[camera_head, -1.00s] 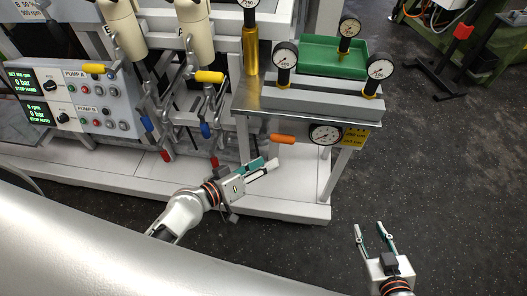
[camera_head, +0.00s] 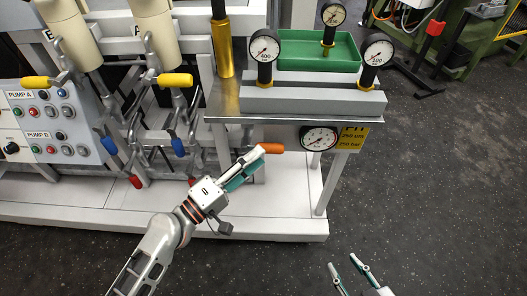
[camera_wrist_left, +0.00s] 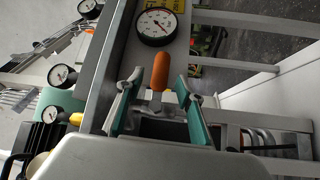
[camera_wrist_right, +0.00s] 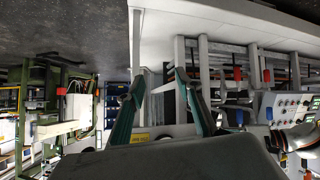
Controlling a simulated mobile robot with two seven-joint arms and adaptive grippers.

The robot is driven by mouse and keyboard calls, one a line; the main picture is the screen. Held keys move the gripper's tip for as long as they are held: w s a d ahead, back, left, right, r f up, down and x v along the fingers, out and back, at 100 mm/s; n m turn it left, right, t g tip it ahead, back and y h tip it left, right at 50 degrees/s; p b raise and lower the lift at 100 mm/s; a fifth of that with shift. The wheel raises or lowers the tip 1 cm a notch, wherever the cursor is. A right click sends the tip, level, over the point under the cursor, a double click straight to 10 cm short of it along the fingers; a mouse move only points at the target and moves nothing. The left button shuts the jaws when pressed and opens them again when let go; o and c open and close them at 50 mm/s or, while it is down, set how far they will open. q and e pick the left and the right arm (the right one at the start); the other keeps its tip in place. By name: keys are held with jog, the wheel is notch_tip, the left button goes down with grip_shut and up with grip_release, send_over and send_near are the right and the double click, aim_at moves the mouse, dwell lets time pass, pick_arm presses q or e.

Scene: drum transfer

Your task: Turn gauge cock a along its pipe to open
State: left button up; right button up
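An orange lever handle (camera_head: 270,148) sticks out sideways below the front edge of the metal bench, left of a round dial gauge (camera_head: 320,139). No label tells me which lever is gauge cock a; the orange one is nearest this gauge. My left gripper (camera_head: 258,159) is open at the orange handle. In the left wrist view the orange handle (camera_wrist_left: 160,71) shows between the spread fingertips (camera_wrist_left: 159,82), with no finger visibly closed on it. My right gripper (camera_head: 343,262) is open and empty over the floor, low in the head view.
Yellow (camera_head: 175,80), blue (camera_head: 178,147) and red (camera_head: 135,182) levers stand on the pipework to the left. Several gauges and a green tray (camera_head: 315,58) stand on the bench (camera_head: 225,104). A bench leg (camera_head: 327,185) is right of the left gripper.

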pick_arm(q)
jog(key=shift+x, duration=1.9)
jog(key=shift+f, duration=0.1)
grip_shut()
jog(key=shift+p, duration=0.3)
